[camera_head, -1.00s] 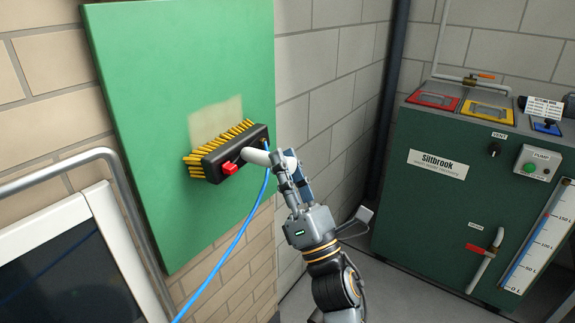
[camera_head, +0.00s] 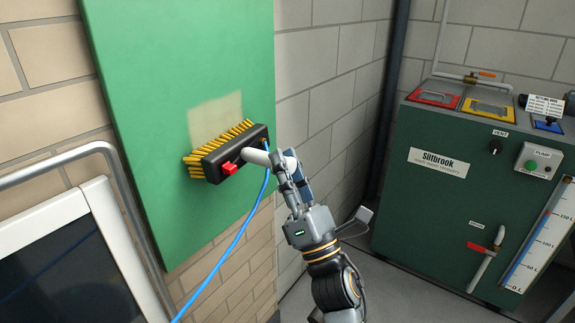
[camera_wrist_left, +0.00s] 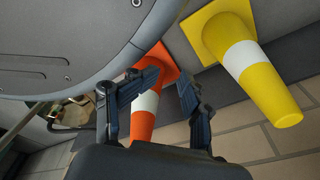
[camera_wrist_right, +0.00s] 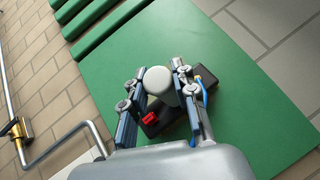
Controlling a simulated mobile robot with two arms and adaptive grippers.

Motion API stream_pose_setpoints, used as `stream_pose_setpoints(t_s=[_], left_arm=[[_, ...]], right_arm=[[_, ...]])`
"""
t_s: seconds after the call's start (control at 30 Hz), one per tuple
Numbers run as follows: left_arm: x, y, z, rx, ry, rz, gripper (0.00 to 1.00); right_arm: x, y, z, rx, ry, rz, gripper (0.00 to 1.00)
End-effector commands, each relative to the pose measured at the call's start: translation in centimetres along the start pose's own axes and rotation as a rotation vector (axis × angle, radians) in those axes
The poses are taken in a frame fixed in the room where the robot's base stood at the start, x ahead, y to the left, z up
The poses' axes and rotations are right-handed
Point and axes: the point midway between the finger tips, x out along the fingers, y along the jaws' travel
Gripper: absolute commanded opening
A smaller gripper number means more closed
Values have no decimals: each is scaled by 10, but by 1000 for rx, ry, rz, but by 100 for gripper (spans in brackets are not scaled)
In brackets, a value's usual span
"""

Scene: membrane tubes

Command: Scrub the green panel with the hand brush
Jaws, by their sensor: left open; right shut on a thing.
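The green panel (camera_head: 140,100) stands against the brick wall. A pale beige patch (camera_head: 215,115) shows on it just above the brush. The hand brush (camera_head: 236,152) has a black block, yellow bristles towards the panel, a red knob and a white handle; a blue hose runs down from it. My right gripper (camera_head: 283,165) is shut on the white handle. The right wrist view also shows the handle (camera_wrist_right: 160,80) between its fingers and the panel (camera_wrist_right: 260,120) behind. Exact bristle contact is hard to see. My left gripper (camera_wrist_left: 168,80) is open and empty, seen only in its wrist view.
A metal rail (camera_head: 60,172) and a white-framed dark unit (camera_head: 105,235) stand at lower left. A dark green Siltbrook machine (camera_head: 430,210) stands at right. Orange (camera_wrist_left: 145,105) and yellow (camera_wrist_left: 250,70) cones show near my left gripper.

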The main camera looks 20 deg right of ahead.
Motion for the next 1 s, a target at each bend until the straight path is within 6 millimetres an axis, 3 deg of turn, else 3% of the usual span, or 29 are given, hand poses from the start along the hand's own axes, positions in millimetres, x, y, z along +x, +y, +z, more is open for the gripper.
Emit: stream_pose_setpoints(t_s=[0.5,1.0], left_arm=[[-15,6,-26,-6,11,8,47],[-33,-1,-54,-11,34,-2,47]], right_arm=[[-7,-2,-6,4,-3,4,0],[-14,-6,-11,3,-3,5,0]])
